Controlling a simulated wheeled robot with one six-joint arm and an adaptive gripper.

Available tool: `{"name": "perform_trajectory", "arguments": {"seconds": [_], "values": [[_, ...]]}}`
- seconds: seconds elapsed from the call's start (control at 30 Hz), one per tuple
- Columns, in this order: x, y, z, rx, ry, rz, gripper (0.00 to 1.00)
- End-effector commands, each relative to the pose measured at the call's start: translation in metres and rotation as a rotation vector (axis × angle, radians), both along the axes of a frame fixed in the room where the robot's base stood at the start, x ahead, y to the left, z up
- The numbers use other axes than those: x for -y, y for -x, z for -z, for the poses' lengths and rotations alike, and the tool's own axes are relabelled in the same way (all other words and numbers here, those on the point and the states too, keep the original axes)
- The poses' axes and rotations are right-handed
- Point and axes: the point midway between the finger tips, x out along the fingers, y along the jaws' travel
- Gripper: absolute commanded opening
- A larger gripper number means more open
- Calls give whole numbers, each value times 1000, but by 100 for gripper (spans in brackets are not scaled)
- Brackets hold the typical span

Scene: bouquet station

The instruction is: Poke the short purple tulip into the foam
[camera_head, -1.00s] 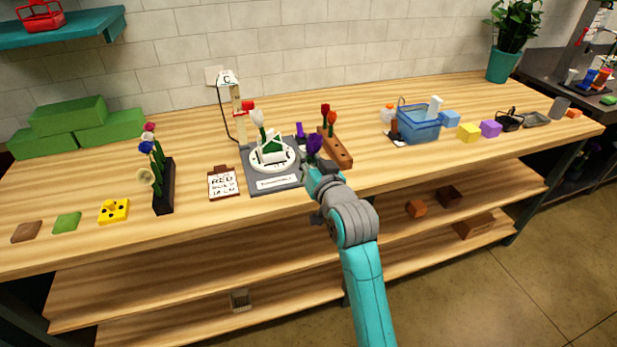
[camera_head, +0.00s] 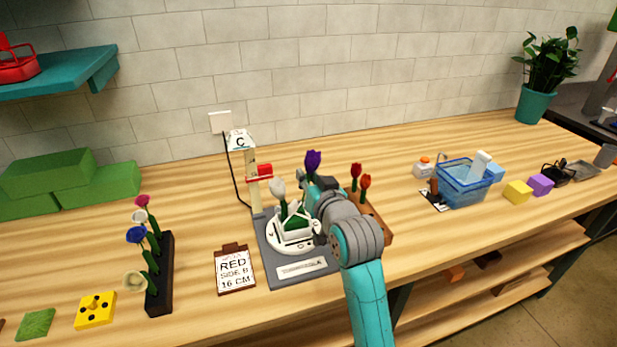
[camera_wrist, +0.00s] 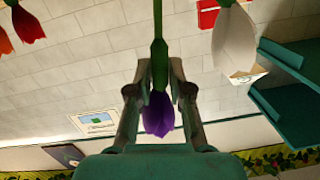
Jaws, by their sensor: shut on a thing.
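A purple tulip (camera_head: 312,161) stands up from my gripper (camera_head: 318,186) in the head view. The wrist view shows the purple bloom (camera_wrist: 158,114) and green stem between the two fingers of my gripper (camera_wrist: 159,80), which are shut on it. The green foam (camera_head: 296,226) sits in a white round dish (camera_head: 284,246) on a grey board, just left of my gripper. A white tulip (camera_head: 278,189) rises at the foam and also shows in the wrist view (camera_wrist: 234,42). My gripper hides the tulip's lower stem in the head view.
A wooden rack (camera_head: 381,226) with red tulips (camera_head: 356,171) is right of my gripper. A post with a red piece (camera_head: 260,172) stands behind the dish. A clipboard (camera_head: 234,270) reads RED, SIDE B, 16 CM. A black flower rack (camera_head: 160,290) is at left, a blue basket (camera_head: 462,188) at right.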

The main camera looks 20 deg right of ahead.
Motion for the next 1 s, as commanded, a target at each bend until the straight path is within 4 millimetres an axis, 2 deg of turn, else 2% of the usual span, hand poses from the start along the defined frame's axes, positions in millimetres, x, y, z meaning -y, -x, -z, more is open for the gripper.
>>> {"name": "perform_trajectory", "arguments": {"seconds": [0.5, 1.0], "values": [[-4, 0, 20, -2, 0, 0, 0], [-4, 0, 22, 0, 0, 0, 0]]}}
